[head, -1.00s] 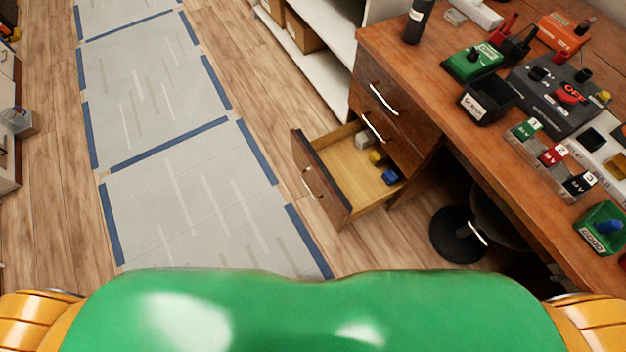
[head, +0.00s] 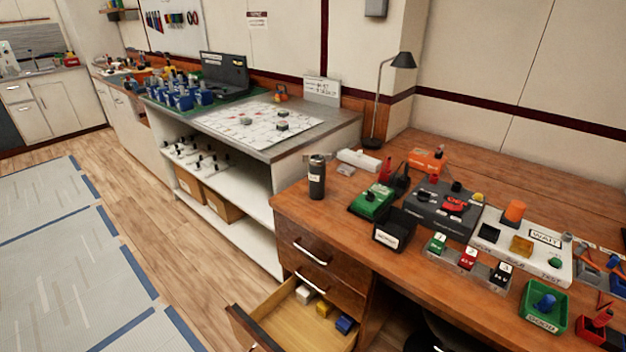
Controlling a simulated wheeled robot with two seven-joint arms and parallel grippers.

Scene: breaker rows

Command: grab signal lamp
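Which item is the signal lamp is not certain. An orange cylinder (head: 514,212) that looks like a lamp stands at the back of a white panel (head: 480,238) marked WAIT, on the wooden desk (head: 345,217). A small yellow dome (head: 477,198) sits at the right of the dark grey box (head: 428,207) with a red switch. An open bottom drawer (head: 284,318) holds a white block (head: 305,294), a yellow block (head: 324,310) and a blue block (head: 344,323). Neither of my grippers shows in the head view.
On the desk stand a black tumbler (head: 317,178), a black bin (head: 393,232), a green device (head: 372,201), numbered blocks in a clear holder (head: 468,262) and a green tray (head: 545,307). The open drawer juts into the floor space. The floor at left is clear.

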